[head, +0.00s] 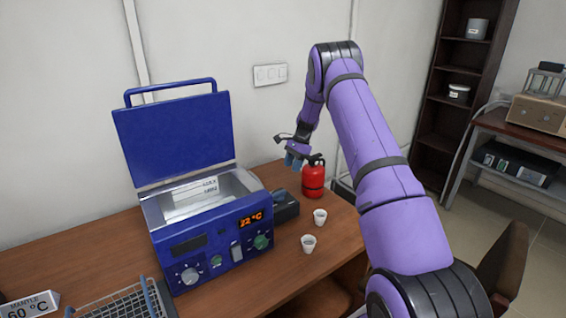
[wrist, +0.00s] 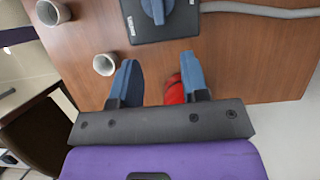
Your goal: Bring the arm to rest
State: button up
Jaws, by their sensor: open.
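My purple arm reaches over the right part of the wooden table (head: 120,246). My gripper (head: 294,162) hangs above the table beside a red canister (head: 313,181), with blue fingers. In the wrist view my gripper (wrist: 162,78) has its two fingers spread apart, with nothing held between them. The red canister (wrist: 174,92) shows partly behind the right finger in that view.
A dark switch box (head: 285,207) and two white cups (head: 320,217) (head: 308,244) are nearby. A wire basket (head: 115,303) and a "MANTLE 60 °C" sign (head: 30,304) are at front left.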

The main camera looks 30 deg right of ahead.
jog(key=s+a+r+n+t+h, duration=0.1)
jog(key=s+a+r+n, duration=0.2)
jog(key=s+a+r, duration=0.5)
jog(key=s+a+r+n+h, duration=0.1)
jog(key=s+a+r+n, duration=0.2)
jog(key=r, duration=1)
jog(key=s+a+r+n+t, duration=0.1)
jog(key=s+a+r+n, duration=0.1)
jog(key=s+a+r, duration=0.6)
jog(key=s+a+r+n+t+h, duration=0.1)
jog(key=s+a+r+n, duration=0.1)
jog(key=s+r, duration=0.3)
jog(key=s+a+r+n, duration=0.2)
jog(key=s+r+n, duration=0.1)
jog(key=s, duration=0.4)
jog(key=s+a+f+n+t, duration=0.1)
jog(key=s+n, duration=0.1)
jog(key=s, duration=0.5)
jog(key=s+a+f+n+t+h, duration=0.1)
jog(key=s+n, duration=0.1)
jog(key=s, duration=0.6)
jog(key=shift+s+a+f+t, duration=0.2)
jog(key=shift+f+t, duration=0.1)
jog(key=shift+f, duration=0.1)
jog(key=shift+o, duration=0.2)
jog(key=shift+w, duration=0.1)
